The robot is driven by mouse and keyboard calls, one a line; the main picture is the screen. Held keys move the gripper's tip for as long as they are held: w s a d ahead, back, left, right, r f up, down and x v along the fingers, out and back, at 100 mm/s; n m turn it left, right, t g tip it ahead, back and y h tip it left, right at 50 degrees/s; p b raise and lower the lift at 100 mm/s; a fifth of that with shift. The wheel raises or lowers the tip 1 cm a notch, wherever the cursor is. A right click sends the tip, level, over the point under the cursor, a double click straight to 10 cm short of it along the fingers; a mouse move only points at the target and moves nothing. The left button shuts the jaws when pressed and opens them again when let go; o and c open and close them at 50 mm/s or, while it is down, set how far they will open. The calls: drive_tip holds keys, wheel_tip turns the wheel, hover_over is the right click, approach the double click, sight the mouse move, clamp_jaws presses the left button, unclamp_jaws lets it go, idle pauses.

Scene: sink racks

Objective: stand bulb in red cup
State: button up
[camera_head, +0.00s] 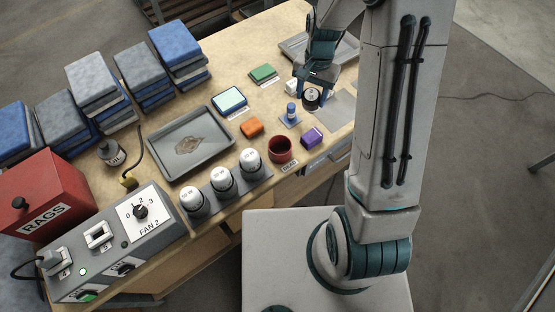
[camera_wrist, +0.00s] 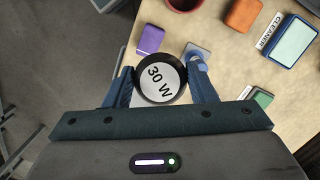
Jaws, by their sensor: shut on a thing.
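My gripper (camera_head: 314,88) is shut on a round bulb (camera_head: 311,98) with a black rim and a pale top, over the right part of the bench. In the wrist view the bulb's top (camera_wrist: 160,83) reads "30 W", and it sits between the two blue fingers of my gripper (camera_wrist: 160,90). The bulb's lower part is hidden, so I cannot tell its height above the bench. The red cup (camera_head: 283,149) stands open at the bench's front edge, left of and nearer than the gripper. Part of the cup (camera_wrist: 185,3) shows at the top of the wrist view.
A purple block (camera_head: 312,136) and a small blue piece on a base (camera_head: 290,116) stand between cup and gripper. An orange block (camera_head: 251,127) lies left of the cup. White bulbs stand in a grey rack (camera_head: 225,194). A grey tray (camera_head: 190,143) lies farther left.

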drive_tip(key=s+a+f+m+y+b, duration=0.2)
drive_tip(key=s+a+m+y+b, duration=0.3)
drive_tip(key=a+m+b, duration=0.55)
wheel_tip(320, 180, down, 9)
drive_tip(key=d+b, duration=0.2)
drive_tip(key=shift+s+f+t+h+b, duration=0.2)
drive_tip(key=shift+s+t+h+b, duration=0.15)
drive_tip(key=shift+s+t+h, duration=0.1)
drive_tip(key=shift+f, duration=0.15)
drive_tip(key=o, duration=1.1)
